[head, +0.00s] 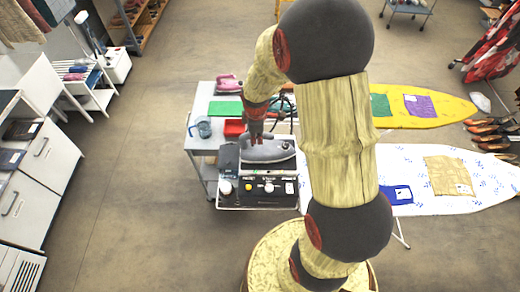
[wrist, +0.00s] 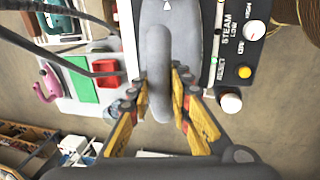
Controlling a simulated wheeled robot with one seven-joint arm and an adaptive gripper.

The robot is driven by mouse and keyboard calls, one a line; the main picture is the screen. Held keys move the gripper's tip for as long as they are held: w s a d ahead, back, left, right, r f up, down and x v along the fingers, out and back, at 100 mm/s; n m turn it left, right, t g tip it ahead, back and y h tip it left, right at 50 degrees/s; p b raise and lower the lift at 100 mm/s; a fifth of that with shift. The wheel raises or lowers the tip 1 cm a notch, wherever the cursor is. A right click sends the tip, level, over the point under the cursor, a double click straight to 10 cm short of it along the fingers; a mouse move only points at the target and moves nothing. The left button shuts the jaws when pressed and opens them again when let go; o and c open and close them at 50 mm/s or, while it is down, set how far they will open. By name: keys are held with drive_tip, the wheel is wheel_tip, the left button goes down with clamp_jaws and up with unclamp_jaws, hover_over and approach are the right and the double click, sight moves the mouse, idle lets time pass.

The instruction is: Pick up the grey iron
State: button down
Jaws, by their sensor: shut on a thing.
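The grey iron (head: 268,152) is on or just above the dark-topped steam station (head: 258,196) on the white cart; I cannot tell whether they touch. The station has a control panel with several knobs at its front. My gripper (head: 257,137) reaches down from above onto the iron's handle. In the wrist view my gripper (wrist: 160,88) has a yellow finger on each side of the grey handle and is shut on it. The iron's grey body (wrist: 178,14) shows at the top there. Its underside is hidden.
The cart (head: 203,142) also bears a green mat (head: 225,108), a red tray (head: 234,127), a blue-grey jug (head: 204,127) and a pink thing (head: 228,83). A white patterned ironing board (head: 430,203) and a yellow board (head: 455,109) stand right. Floor to the left is clear.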

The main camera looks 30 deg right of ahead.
drive_tip(key=shift+w+r, duration=0.1)
drive_tip(key=shift+r, duration=0.15)
